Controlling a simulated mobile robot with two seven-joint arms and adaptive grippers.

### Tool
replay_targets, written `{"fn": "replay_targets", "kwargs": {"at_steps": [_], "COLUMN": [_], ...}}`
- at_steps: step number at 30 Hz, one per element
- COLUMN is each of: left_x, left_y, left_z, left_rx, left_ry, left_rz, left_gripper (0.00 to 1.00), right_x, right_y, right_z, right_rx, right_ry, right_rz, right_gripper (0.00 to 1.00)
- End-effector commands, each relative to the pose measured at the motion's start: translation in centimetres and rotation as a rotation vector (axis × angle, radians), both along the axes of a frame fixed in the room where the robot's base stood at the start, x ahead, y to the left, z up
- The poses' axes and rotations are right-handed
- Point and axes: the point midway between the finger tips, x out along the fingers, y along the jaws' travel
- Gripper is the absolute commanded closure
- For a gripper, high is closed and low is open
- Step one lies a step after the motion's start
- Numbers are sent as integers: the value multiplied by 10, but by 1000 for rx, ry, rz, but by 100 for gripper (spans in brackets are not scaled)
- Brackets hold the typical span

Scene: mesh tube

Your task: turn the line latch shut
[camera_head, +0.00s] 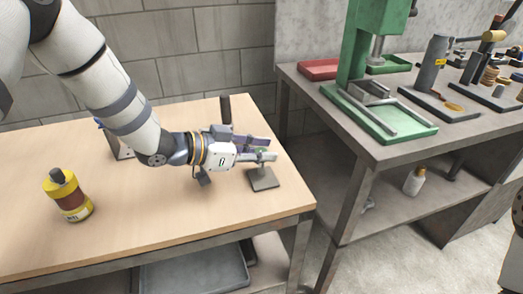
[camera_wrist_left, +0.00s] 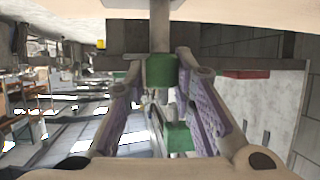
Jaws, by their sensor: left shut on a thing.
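My left gripper (camera_head: 268,153) reaches over the right end of the wooden bench, above a small grey stand plate (camera_head: 264,179). In the left wrist view, its purple-padded fingers (camera_wrist_left: 160,68) close on a small green piece on a grey stem, which looks like the line latch (camera_wrist_left: 161,74). The fingers hide most of the latch in the head view, and I cannot tell its turn angle.
A yellow and brown bottle (camera_head: 68,196) stands on the bench (camera_head: 150,225) at left. A dark post (camera_head: 226,108) rises behind my gripper. Across a floor gap, a grey workbench (camera_head: 385,152) carries a green press (camera_head: 360,50), a red tray (camera_head: 318,69) and metal parts.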

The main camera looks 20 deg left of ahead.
Motion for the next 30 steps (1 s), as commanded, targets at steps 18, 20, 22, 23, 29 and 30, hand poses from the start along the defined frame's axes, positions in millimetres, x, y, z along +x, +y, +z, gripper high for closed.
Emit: {"fn": "replay_targets", "kwargs": {"at_steps": [18,20,22,23,29,30], "left_x": [0,0,0,0,-1,-1], "left_y": [-2,-2,-2,-2,-2,-2], "left_z": [-9,-9,-9,-9,-9,-8], "left_rx": [1,0,0,-1,-2,-2], "left_ry": [9,8,8,9,9,7], "left_rz": [-588,-643,-706,-732,-884,-910], "left_gripper": [100,100,100,100,100,100], "right_x": [-39,-44,-49,-52,-66,-68], "right_y": [0,0,0,0,-1,-1], "right_z": [-39,-44,-50,-53,-70,-73], "right_rx": [0,-1,-1,0,-1,-1], "right_ry": [136,152,170,177,223,230], "right_rz": [2,2,3,3,6,6], "right_gripper": [31,31,31,31,31,31]}}
